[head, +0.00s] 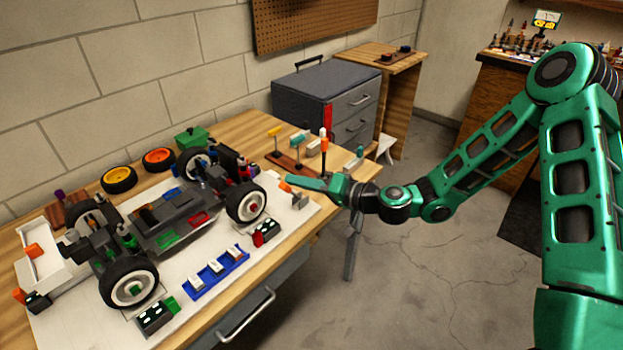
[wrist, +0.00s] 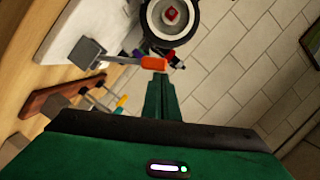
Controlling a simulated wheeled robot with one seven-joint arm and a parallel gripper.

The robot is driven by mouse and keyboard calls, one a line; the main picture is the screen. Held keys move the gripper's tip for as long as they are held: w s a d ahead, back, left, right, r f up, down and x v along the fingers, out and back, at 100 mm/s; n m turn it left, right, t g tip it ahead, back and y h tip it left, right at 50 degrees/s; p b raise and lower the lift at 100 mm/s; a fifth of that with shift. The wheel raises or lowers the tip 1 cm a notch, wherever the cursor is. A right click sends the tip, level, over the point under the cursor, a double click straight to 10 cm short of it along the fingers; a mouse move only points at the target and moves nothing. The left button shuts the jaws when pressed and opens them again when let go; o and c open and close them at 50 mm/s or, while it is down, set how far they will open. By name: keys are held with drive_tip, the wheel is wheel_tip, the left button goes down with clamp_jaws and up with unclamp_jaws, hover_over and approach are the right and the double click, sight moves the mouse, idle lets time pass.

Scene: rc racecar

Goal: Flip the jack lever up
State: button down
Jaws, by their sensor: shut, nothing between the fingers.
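The jack lever, with an orange tip (head: 285,186), is at the right end of the white board, beside the RC car (head: 170,220). In the wrist view the lever's orange tip (wrist: 153,63) ends a thin grey arm, which runs to a grey block (wrist: 87,52). My gripper (head: 292,179) reaches in from the right, its fingers shut and empty. In the wrist view the fingertips (wrist: 158,80) lie right by the orange tip; I cannot tell whether they touch. In the head view the fingers partly cover the lever.
The car's wheel (head: 246,203) stands close to the lever. A wooden rack with upright tools (head: 290,165) is behind my gripper. Open floor lies right of the table.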

drive_tip(key=shift+s+a+f, duration=0.3)
drive_tip(key=shift+s+a, duration=0.05)
drive_tip(key=shift+s, duration=0.2)
drive_tip(key=shift+s+f, duration=0.25)
drive_tip(key=shift+s, duration=0.05)
drive_tip(key=s+d+r, duration=0.1)
drive_tip(key=d+r, duration=0.3)
drive_tip(key=d, duration=0.6)
drive_tip(key=shift+d+r, duration=0.3)
drive_tip(key=shift+d, duration=0.1)
drive_tip(key=shift+s, duration=0.1)
